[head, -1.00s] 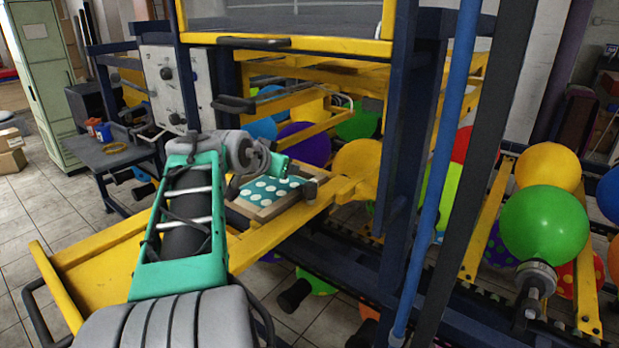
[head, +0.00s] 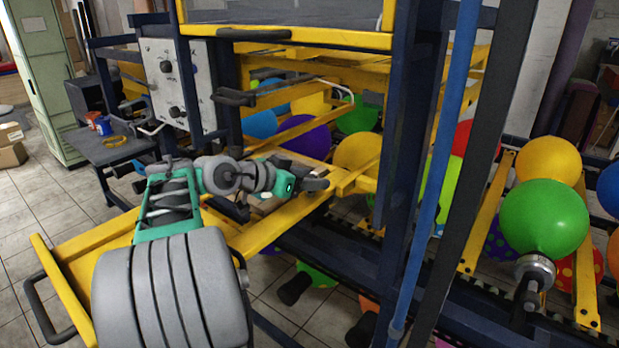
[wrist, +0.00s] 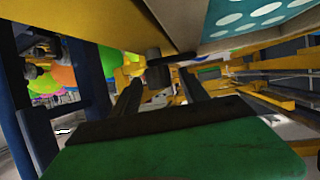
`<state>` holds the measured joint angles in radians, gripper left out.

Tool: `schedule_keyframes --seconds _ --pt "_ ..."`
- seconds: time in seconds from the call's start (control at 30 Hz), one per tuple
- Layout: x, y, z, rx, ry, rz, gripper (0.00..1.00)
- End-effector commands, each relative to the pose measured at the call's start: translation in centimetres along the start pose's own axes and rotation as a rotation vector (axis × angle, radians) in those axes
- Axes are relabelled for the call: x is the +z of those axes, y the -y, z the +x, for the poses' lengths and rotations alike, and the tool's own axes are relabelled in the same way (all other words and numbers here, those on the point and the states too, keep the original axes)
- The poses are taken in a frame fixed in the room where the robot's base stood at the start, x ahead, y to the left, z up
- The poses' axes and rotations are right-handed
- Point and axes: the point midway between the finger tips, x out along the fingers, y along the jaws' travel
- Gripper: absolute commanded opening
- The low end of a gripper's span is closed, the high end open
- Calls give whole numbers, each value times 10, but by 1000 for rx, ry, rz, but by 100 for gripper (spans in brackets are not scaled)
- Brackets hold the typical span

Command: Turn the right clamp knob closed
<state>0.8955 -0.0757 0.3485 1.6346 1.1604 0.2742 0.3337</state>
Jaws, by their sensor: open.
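In the wrist view the dark clamp knob (wrist: 157,73) sits at the edge of the yellow frame, beside the board with the teal, white-dotted sheet (wrist: 255,17). My gripper (wrist: 160,82) is open, its two dark fingers pointing toward the knob, which appears between the fingertips. I cannot tell whether the fingers touch it. In the head view my gripper (head: 314,178) is at the right end of the board, and my arm hides most of the board and sheet. The knob is hard to separate from the dark fingers there.
The yellow frame (head: 285,228) runs close beside my gripper. A dark blue post (head: 405,150) stands to the right. A panel with knobs (head: 170,85) stands behind my arm. Balloons, including a green one (head: 543,218), hang around the machine.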

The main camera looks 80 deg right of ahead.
Motion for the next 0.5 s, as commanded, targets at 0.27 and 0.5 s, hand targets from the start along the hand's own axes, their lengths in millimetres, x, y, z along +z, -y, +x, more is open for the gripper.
schedule_keyframes --seconds 0.27,0.5 --pt "0 0 0 0 0 0 46" --pt "0 0 0 0 0 0 27"
